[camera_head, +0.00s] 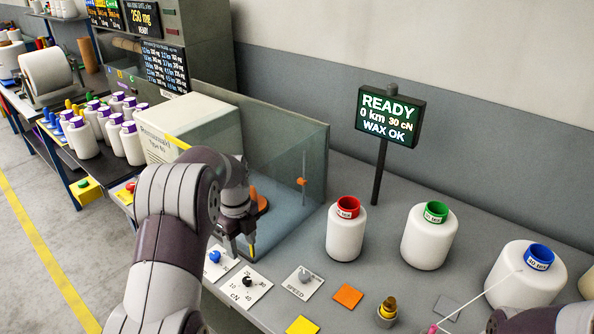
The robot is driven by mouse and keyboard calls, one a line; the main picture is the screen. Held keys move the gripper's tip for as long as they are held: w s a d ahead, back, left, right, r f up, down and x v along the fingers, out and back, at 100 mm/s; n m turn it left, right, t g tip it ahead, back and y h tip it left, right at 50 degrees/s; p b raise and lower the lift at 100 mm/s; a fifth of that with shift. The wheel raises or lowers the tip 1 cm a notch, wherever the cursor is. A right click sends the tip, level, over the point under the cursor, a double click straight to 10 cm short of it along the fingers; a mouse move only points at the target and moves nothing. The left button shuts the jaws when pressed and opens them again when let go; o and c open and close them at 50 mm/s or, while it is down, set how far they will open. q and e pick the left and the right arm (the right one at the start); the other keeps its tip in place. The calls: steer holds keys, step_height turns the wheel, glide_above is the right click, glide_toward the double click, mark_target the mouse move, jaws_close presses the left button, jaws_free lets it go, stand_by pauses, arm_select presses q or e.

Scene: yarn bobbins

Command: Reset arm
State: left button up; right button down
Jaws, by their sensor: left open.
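My left arm comes in from the lower left and bends over the bench. My left gripper (242,247) points down, open and empty, just above the bench near the dial plates and in front of the clear-walled box. Part of my right arm shows at the bottom right corner; its gripper is out of view. White yarn bobbins stand upright on the bench: one with a red top (345,230), one with a green top (429,236) and one with a blue top (525,275). A thin white yarn runs from the blue-topped bobbin down to the left.
A READY display (390,116) stands on a pole behind the bobbins. A speed dial plate (304,283), an orange square (348,296), a yellow square (302,325) and a brass-topped peg (387,312) lie along the front. Several purple-topped bobbins (131,143) stand at the left.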

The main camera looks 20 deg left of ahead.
arm_select(q)
steer(key=s+d+n, duration=0.6)
steer(key=s+n, duration=0.4)
steer(key=n, duration=0.1)
steer(key=s+d+n+t, duration=0.1)
steer(key=s+d+n, duration=0.5)
steer(key=s+n, duration=0.4)
steer(key=shift+s+r+n, duration=0.3)
steer(key=shift+r+n, duration=0.15)
steer(key=shift+n, duration=0.15)
